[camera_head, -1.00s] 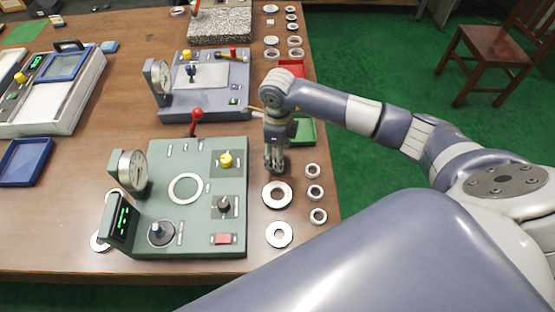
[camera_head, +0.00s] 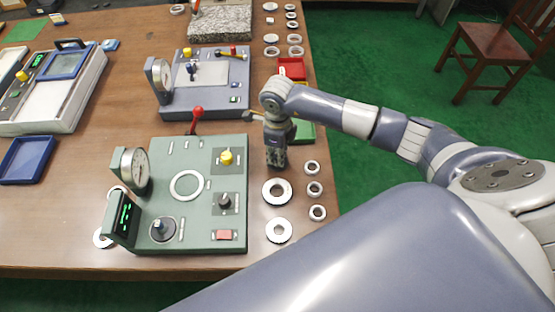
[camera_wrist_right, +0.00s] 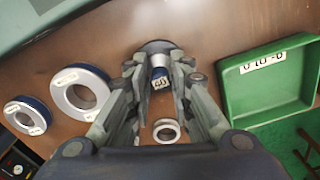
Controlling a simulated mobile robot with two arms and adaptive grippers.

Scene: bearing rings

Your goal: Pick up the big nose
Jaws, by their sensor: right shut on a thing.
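The big nose (camera_wrist_right: 160,72), a dark round flange with a blue and silver stem and a small white label, shows in the right wrist view between the fingertips. My right gripper (camera_wrist_right: 160,62) is shut on its stem. In the head view the right gripper (camera_head: 276,164) points down at the table, just right of the green machine (camera_head: 205,160); the nose is hidden there by the gripper. Whether it touches the table cannot be told. My left gripper is not in view.
Large rings (camera_head: 277,191) and small rings (camera_head: 315,189) lie near the gripper. A green tray (camera_head: 305,132) and a red tray (camera_head: 291,67) stand along the table's right edge. A grey-blue machine (camera_head: 205,98) stands behind the green one.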

